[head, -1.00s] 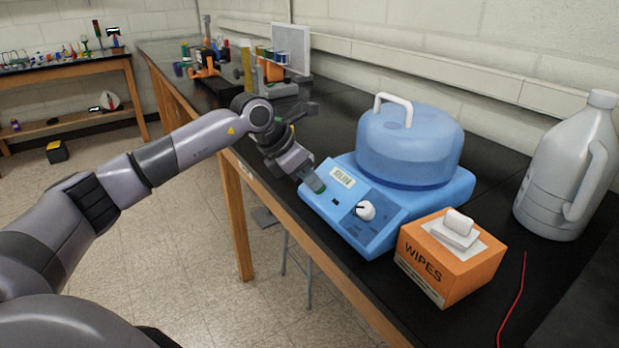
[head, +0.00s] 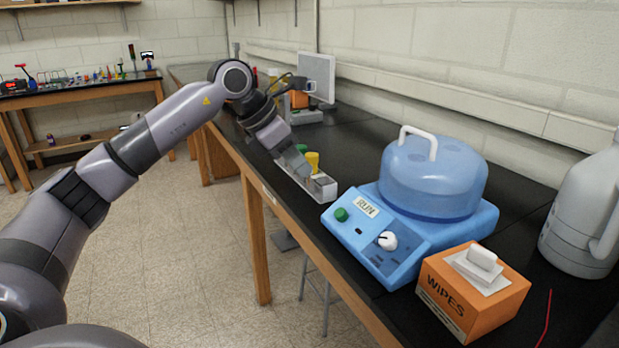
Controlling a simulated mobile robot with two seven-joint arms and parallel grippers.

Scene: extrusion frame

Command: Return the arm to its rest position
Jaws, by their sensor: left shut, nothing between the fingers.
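My left arm reaches in from the left over the bench edge. Its gripper (head: 302,168) is shut and empty, pointing down in front of a light-coloured narrow rack with green and yellow caps (head: 313,162). I cannot tell whether the fingertips touch the rack. The blue machine (head: 375,260) with a clear blue domed lid (head: 432,180) stands to the right, apart from the gripper. Its green button (head: 341,214), RUN label and white knob (head: 387,240) are in plain sight. My right gripper is not in view.
An orange wipes box (head: 475,297) sits in front of the machine, with a grey jug (head: 585,210) at the right edge. A red wire (head: 546,318) lies nearby. A pale panel (head: 317,78) stands further back. The black bench top (head: 360,145) is clear behind the machine.

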